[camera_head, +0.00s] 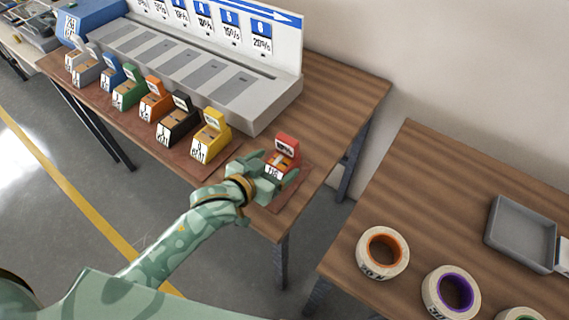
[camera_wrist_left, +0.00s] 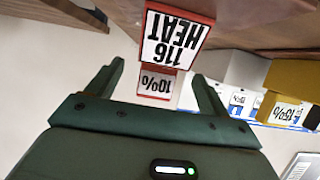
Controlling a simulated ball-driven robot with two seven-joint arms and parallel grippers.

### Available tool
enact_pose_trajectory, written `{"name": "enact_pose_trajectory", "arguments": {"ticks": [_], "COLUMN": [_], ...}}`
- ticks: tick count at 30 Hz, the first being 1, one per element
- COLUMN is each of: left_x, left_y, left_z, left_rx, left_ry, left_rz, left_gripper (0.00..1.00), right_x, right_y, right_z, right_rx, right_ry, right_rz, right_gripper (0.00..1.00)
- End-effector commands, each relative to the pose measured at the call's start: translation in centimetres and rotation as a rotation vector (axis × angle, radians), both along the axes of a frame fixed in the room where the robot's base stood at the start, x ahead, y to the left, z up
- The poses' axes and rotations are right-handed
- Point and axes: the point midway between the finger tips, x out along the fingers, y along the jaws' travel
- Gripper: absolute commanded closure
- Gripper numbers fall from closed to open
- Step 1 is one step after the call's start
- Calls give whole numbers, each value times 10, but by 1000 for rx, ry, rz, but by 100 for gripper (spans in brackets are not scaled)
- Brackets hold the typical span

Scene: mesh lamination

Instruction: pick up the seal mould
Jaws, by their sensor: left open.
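A red mould-like block (camera_head: 287,145) with white labels stands near the right end of the long table, at the end of a row of similar coloured blocks. I cannot tell from its labels alone that it is the seal mould. My left gripper (camera_head: 270,173) is open at this red block, with its fingers towards the block's two sides. In the left wrist view the red block (camera_wrist_left: 209,37) appears upside down, with labels reading "116 HEAT" and "10%", ahead of the open fingers (camera_wrist_left: 158,72). I cannot tell whether a finger touches it. My right gripper is out of view.
A yellow block (camera_head: 222,124) stands left of the red one, then a black block (camera_head: 184,102), with several others further left. A grey slotted rack (camera_head: 262,108) stands behind them. A second table at right holds tape rolls (camera_head: 361,254) and a grey tray (camera_head: 494,236).

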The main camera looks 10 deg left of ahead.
Motion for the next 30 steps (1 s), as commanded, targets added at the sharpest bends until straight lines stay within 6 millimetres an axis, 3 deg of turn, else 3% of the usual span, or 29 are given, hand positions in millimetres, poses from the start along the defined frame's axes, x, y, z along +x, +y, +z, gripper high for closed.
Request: {"name": "enact_pose_trajectory", "arguments": {"ticks": [10,18,19,25,30], "left_x": [41,45,45,45,45], "left_y": [-15,-17,-17,-17,-17], "left_z": [-22,-21,-21,-21,-20], "left_rx": [0,1,1,1,-1], "left_ry": [0,0,0,0,-2], "left_rz": [0,0,0,0,0], "left_gripper": [20,20,23,78,78], "right_x": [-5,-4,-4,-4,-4], "right_y": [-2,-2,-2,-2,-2], "right_z": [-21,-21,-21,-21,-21], "right_rx": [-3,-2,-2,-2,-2], "right_ry": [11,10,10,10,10], "right_rz": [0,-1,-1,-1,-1], "right_gripper": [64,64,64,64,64]}}
